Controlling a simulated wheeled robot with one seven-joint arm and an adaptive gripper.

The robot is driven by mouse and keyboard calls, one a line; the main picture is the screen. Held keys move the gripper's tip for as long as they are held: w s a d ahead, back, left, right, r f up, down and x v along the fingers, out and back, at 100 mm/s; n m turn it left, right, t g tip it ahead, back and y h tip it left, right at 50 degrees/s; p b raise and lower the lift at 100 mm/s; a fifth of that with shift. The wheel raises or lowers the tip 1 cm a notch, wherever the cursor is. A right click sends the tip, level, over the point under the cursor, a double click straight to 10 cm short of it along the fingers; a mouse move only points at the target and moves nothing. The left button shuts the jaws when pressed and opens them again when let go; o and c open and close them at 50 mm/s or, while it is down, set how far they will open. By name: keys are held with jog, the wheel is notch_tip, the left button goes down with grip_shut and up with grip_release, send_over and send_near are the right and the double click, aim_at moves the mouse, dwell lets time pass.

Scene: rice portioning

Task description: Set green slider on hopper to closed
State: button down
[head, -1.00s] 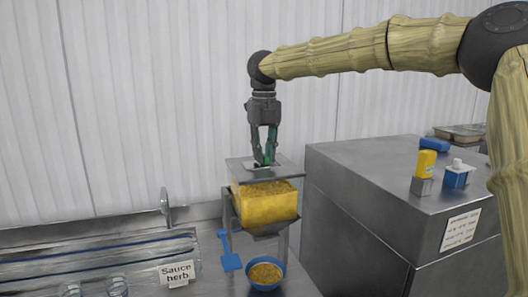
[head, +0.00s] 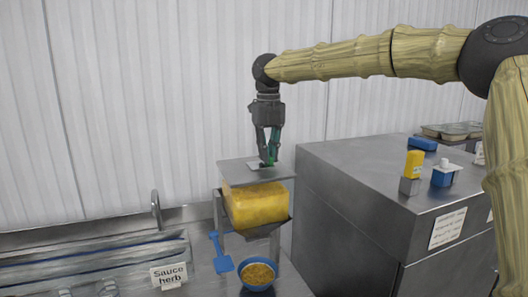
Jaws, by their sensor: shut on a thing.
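The hopper stands on the steel counter with a grey top plate (head: 236,171) and a yellow, rice-filled body (head: 256,204). The green slider (head: 273,150) stands up from the plate, partly hidden by the fingers. My gripper (head: 268,160) points straight down over the plate and is shut on the green slider. A dark slot shows in the plate around the fingertips. How far the slider sits along its slot is too small to tell.
A blue bowl of rice (head: 258,275) sits below the hopper, with a blue scoop (head: 221,254) to its left. A "Sauce herb" label (head: 169,276) marks the counter front. A steel cabinet (head: 340,205) stands close on the right, bearing a yellow-topped item (head: 414,165) and a blue container (head: 444,178).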

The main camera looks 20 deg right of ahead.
jog(key=c, duration=1.8)
grip_release()
jog(key=shift+d+r, duration=0.1)
jog(key=shift+d, duration=0.1)
jog(key=o, duration=0.3)
jog(key=shift+d, duration=0.2)
jog(key=shift+a, duration=0.2)
jog(key=r, duration=1.2)
jog(key=shift+d, duration=0.2)
jog(key=shift+f, duration=0.15)
